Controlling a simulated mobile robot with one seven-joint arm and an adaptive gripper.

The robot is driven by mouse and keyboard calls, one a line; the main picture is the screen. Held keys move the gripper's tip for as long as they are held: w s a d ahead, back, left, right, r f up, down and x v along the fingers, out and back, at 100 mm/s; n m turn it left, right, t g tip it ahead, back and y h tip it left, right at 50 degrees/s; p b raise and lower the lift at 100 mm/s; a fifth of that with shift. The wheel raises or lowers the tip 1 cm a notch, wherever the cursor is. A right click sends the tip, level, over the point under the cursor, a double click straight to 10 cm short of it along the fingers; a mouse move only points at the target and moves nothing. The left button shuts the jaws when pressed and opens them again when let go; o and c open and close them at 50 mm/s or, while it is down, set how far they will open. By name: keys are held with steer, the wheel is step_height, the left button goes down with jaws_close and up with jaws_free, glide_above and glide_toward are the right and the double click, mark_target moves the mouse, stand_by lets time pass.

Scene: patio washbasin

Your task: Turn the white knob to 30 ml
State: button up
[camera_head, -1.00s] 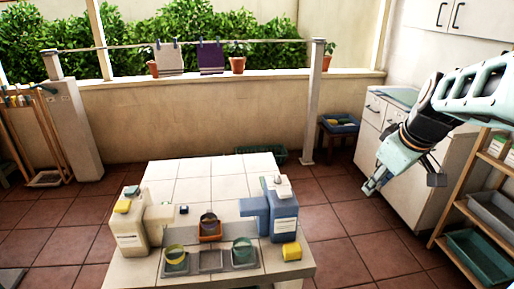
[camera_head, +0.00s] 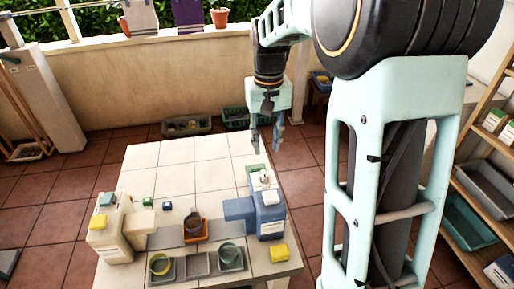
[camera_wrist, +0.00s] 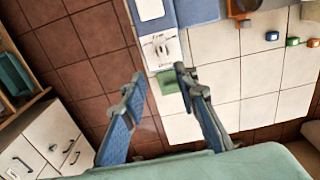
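A blue dispenser (camera_head: 268,216) stands at the right side of the tiled table and also shows at the top of the wrist view (camera_wrist: 200,10). A small white knob (camera_head: 265,181) sits on its white top panel; in the wrist view the knob (camera_wrist: 160,47) is just beyond my fingertips. Its scale marks are too small to read. My gripper (camera_head: 267,144) points down above and behind the dispenser. In the wrist view my gripper (camera_wrist: 157,77) is open and empty, with its fingers apart and not touching the knob.
A cream dispenser (camera_head: 115,235) with a yellow block stands at the table's left. An orange tray (camera_head: 195,238) with a dark cup is between the dispensers. The table's back is clear.

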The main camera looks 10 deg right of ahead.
mark_target(264, 173)
steer(key=f, duration=1)
steer(key=shift+a+f, duration=0.25)
steer(key=shift+f, duration=0.15)
jaws_close()
